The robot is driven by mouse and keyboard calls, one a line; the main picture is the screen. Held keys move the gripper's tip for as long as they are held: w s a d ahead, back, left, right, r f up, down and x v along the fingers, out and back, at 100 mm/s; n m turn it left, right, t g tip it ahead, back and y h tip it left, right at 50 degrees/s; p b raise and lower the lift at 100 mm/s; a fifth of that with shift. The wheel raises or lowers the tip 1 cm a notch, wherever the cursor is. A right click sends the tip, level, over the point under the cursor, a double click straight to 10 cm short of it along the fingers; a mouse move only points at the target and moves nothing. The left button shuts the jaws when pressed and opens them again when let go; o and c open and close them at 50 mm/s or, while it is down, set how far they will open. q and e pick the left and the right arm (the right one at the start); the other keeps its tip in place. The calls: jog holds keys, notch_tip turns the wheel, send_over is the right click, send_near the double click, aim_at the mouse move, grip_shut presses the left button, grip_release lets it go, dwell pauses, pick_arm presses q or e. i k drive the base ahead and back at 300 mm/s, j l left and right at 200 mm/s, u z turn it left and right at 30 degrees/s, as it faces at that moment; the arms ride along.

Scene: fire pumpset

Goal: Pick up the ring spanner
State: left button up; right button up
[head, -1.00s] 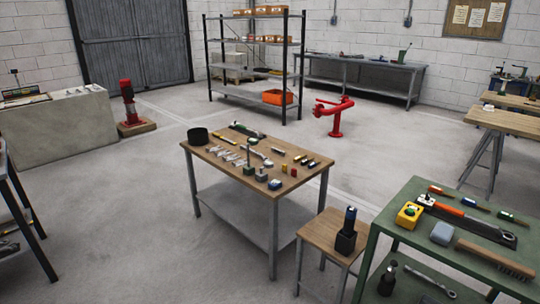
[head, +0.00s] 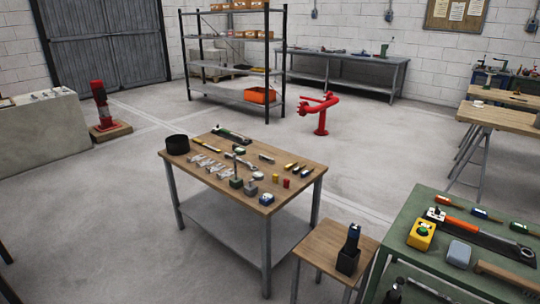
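No gripper of mine shows in the head view. I cannot tell for sure which tool is the ring spanner. A long grey spanner-like tool (head: 430,290) lies on the lower shelf of the green bench (head: 408,210) at the lower right, partly cut off by the picture's edge. On the bench top lies a long dark tool (head: 488,236) with an orange part and a ring-like end at the right. A silver tool (head: 243,161) lies among small parts on the wooden table (head: 291,198) in the middle; it is too small to identify.
A small wooden stand (head: 325,253) with a dark holder (head: 347,262) stands between table and green bench. A yellow box (head: 421,236) sits on the bench. A red pipe fitting (head: 320,117) and a shelf rack (head: 280,95) stand behind. Floor left of the table is clear.

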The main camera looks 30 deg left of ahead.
aim_at(226, 154)
jog(key=i+j+z, duration=0.1)
jog(key=j, duration=0.25)
jog(key=i+j, duration=0.25)
jog(key=j, duration=0.15)
jog(key=i+j+z, duration=0.15)
jog(key=j, duration=0.2)
jog(key=i+j+z, duration=0.1)
jog(key=j, duration=0.3)
jog(key=i+j, duration=0.15)
jog(key=j, duration=0.25)
jog(key=i+j+z, duration=0.15)
jog(key=j, duration=0.25)
jog(key=i+j+z, duration=0.1)
jog(key=j, duration=0.3)
